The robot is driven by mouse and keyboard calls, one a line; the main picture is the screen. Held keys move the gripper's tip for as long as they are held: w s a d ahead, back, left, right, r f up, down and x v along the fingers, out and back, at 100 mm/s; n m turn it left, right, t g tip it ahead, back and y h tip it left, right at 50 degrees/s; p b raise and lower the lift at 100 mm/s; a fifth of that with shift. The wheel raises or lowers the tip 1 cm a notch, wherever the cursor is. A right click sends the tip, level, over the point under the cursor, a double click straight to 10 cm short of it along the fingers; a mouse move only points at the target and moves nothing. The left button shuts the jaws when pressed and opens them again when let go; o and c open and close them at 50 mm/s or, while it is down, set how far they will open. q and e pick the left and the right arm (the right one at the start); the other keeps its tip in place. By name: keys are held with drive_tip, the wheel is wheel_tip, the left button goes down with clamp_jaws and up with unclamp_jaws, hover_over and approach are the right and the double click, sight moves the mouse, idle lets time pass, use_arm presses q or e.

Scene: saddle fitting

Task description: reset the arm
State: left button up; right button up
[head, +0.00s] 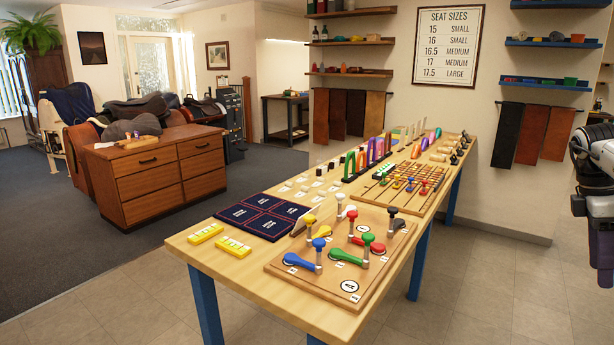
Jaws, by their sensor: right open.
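My right arm shows at the right edge of the head view, with the right gripper (602,245) hanging down, dark and partly cut off by the frame edge. It is apart from the long wooden table (200,243), to the right of it and above the tiled floor, and nothing shows in it. Its jaws are open. My left arm and left gripper are not in view.
The table carries a pegboard with coloured levers (335,292), a dark blue mat (262,215), yellow labelled blocks (233,247) and a slotted rack (400,187). A wooden drawer cabinet (150,183) stands left. Tiled floor (490,280) right of the table is clear.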

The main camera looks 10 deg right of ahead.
drive_tip(key=s+d+m, duration=0.1)
drive_tip(key=s+d, duration=0.2)
drive_tip(key=s, duration=0.1)
drive_tip(key=w+a+f+n+t+y, duration=0.2)
drive_tip(key=w+a+f+n, duration=0.1)
drive_tip(key=w+a+f, duration=0.4)
drive_tip(key=w+a+f+n+t+y, duration=0.1)
drive_tip(key=w+a+f+n, duration=0.25)
drive_tip(key=f, duration=0.55)
drive_tip(key=w+a+f+n+t+y, duration=0.1)
drive_tip(key=a+f+t+y, duration=0.1)
drive_tip(key=a+f, duration=0.35)
drive_tip(key=a+f+n+t+y, duration=0.2)
drive_tip(key=a+f, duration=0.1)
drive_tip(key=a, duration=0.6)
drive_tip(key=w+a+f+n+t+y, duration=0.1)
drive_tip(key=a+f+t+y, duration=0.2)
drive_tip(key=a, duration=0.5)
drive_tip(key=s+d+f+m+h, duration=0.1)
drive_tip(key=s+f+m+h, duration=0.35)
drive_tip(key=s, duration=0.75)
drive_tip(key=s+d+f+m+h, duration=0.1)
drive_tip(key=s+f+m+h, duration=0.3)
drive_tip(key=s, duration=0.9)
drive_tip(key=a+f+m+t+y, duration=0.1)
drive_tip(key=a+f+m+y, duration=0.2)
drive_tip(key=a+m, duration=0.5)
drive_tip(key=a, duration=1.3)
drive_tip(key=shift+s, duration=0.35)
drive_tip(key=shift+d, duration=0.1)
